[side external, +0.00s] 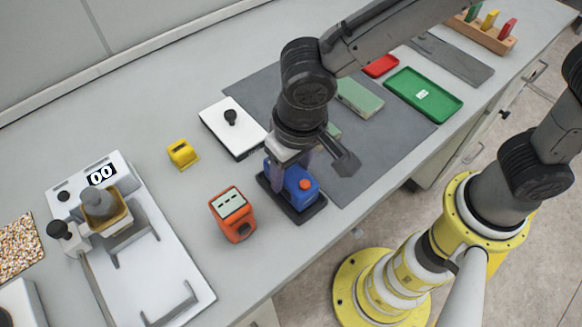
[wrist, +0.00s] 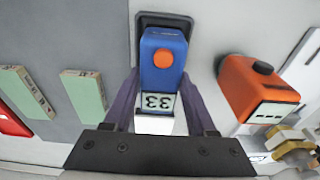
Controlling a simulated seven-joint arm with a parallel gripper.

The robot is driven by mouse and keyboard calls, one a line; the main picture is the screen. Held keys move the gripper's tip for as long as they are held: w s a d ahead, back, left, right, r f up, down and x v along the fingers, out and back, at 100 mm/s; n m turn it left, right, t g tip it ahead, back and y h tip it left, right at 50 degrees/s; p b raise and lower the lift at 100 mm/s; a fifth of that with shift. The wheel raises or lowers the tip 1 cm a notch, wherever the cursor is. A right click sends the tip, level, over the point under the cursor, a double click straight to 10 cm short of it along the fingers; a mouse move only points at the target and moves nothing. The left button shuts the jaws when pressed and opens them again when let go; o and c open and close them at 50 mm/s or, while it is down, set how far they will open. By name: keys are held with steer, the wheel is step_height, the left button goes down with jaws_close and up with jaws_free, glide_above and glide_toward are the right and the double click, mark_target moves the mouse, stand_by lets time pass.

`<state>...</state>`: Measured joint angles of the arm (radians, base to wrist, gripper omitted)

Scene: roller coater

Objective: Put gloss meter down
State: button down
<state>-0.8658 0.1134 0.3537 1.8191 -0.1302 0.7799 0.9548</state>
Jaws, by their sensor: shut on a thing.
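The gloss meter (side external: 300,188) is a blue box with an orange button on one end. It also shows in the wrist view (wrist: 163,72), where its white display reads 33. My gripper (side external: 290,172) is shut on it, with a purple-grey finger on each side; the fingers also show in the wrist view (wrist: 160,98). The meter is upright over a black base tray (side external: 306,215), inside its outline. The tray's rim also shows in the wrist view (wrist: 166,18). I cannot tell whether the meter's underside touches the tray.
An orange device (side external: 233,215) stands close by to the left. A white plate with a black knob (side external: 232,128) and a yellow block (side external: 183,154) are behind. A grey mat (side external: 372,165) holds green panels (side external: 359,97). A white machine (side external: 165,260) fills the left.

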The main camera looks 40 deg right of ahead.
mark_target(297, 177)
steer(key=shift+c, duration=1)
jaws_free()
steer(key=shift+f, duration=0.15)
step_height(297, 177, up, 12)
steer(key=s, duration=0.2)
steer(key=d+r+t, duration=0.1)
steer(key=d+r, duration=0.3)
steer(key=d, duration=1.1)
steer(key=s+d+f+t, duration=0.3)
steer(key=s+d, duration=0.5)
steer(key=d, duration=0.5)
steer(key=shift+f, duration=0.15)
